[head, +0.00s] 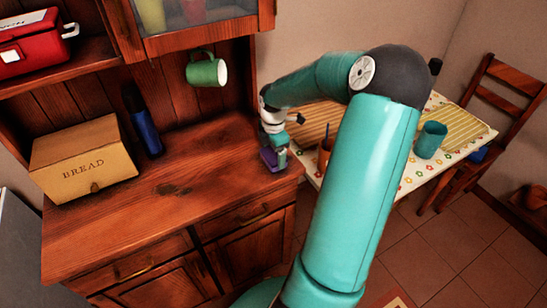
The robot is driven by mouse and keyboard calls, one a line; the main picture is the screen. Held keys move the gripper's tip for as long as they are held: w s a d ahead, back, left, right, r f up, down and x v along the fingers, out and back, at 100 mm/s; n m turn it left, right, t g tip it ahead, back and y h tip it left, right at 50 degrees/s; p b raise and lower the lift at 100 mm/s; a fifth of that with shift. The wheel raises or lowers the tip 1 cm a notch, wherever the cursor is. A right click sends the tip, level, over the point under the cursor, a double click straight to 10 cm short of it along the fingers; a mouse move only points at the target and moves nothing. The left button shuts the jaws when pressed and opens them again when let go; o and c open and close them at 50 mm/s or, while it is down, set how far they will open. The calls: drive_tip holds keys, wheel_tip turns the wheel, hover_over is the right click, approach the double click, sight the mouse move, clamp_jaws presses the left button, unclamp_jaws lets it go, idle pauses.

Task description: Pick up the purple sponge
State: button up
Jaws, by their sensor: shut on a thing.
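The purple sponge (269,158) is a small purple block at the right end of the wooden counter (190,180). My gripper (275,148) points down over the sponge and is shut on it. The sponge is partly hidden by the gripper. I cannot tell whether the sponge touches the counter top or is just above it.
A bread box (83,160) and a dark blue bottle (142,122) stand on the counter to the left. A green mug (206,70) hangs above. A table (413,177) with a teal cup (430,140) stands right. The counter's middle is clear.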

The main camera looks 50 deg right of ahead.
sight(274, 154)
drive_tip(key=shift+r, duration=0.5)
wheel_tip(274, 154, up, 2)
drive_tip(key=shift+r, duration=0.2)
drive_tip(key=s+a+r, duration=0.3)
drive_tip(key=s+r, duration=0.6)
drive_tip(key=s, duration=0.4)
drive_tip(key=shift+s+a+r, duration=0.2)
drive_tip(key=shift+s+r, duration=0.05)
drive_tip(key=shift+r, duration=0.05)
drive_tip(key=shift+o, duration=0.3)
